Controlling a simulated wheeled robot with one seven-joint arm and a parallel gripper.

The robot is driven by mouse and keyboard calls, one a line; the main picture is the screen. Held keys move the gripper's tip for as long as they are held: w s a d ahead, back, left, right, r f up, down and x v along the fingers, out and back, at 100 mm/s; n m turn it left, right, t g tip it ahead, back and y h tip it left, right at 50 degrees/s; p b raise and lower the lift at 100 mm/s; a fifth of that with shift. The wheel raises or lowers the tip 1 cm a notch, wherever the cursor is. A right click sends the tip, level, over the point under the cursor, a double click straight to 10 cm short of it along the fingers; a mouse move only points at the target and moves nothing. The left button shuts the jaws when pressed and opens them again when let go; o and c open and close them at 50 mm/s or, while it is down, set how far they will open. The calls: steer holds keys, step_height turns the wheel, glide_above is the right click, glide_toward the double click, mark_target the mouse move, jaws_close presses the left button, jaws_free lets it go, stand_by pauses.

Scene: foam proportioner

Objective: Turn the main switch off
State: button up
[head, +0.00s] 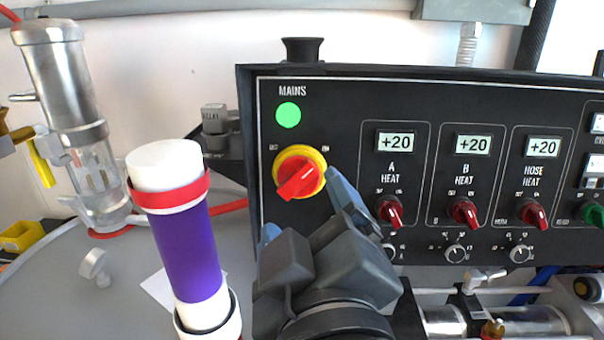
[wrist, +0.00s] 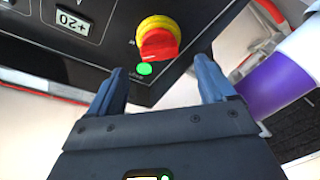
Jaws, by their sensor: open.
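The main switch (head: 299,174) is a red rotary knob on a yellow ring, under the word MAINS on the black panel. Its red handle lies slanted, lower left to upper right, with a white line towards the upper right mark. The marks beside it are too small to read surely. The green lamp (head: 288,115) above it is lit. My gripper (head: 304,207) is open and empty, below and in front of the switch. In the wrist view the switch (wrist: 157,40) shows beyond the gap between my fingertips (wrist: 160,69), with no contact visible.
Right of the switch are heat controls with red knobs (head: 389,211) and displays (head: 396,142) reading +20. A purple and white cylinder (head: 187,250) stands left of my gripper. A metal and glass vessel (head: 65,85) stands further left. Free air lies before the panel.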

mark_target(299, 183)
steer(key=w, duration=0.4)
steer(key=w+p, duration=0.1)
steer(key=w, duration=0.1)
steer(key=shift+a, duration=0.4)
steer(key=c, duration=1.1)
